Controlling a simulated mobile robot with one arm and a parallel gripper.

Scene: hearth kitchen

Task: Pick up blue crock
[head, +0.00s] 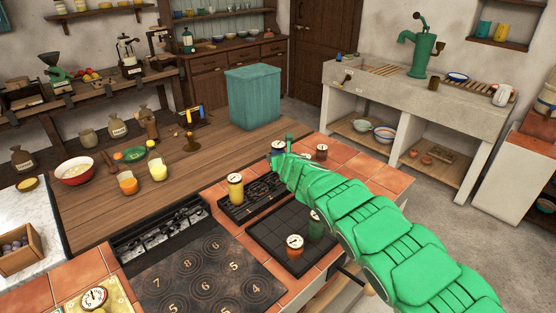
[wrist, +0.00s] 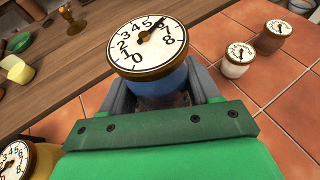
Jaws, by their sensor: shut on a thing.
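The blue crock (wrist: 163,88) has a white dial lid with black numbers and a brown rim. It stands between the grey fingers of my gripper (wrist: 165,95) in the wrist view, and they are shut on it. In the head view the crock (head: 278,148) shows small at the end of my green arm, over the tiled counter behind the stove. My gripper (head: 281,152) is partly hidden there by the arm. Whether the crock's base touches the tiles cannot be seen.
A white crock (wrist: 237,66) and a brown crock (wrist: 271,40) stand to the right on the tiles. A yellow crock (head: 235,190) stands left by the stove grate. An orange crock (head: 294,250) and a green crock (head: 315,231) stand nearer. A teal bin (head: 253,98) is behind.

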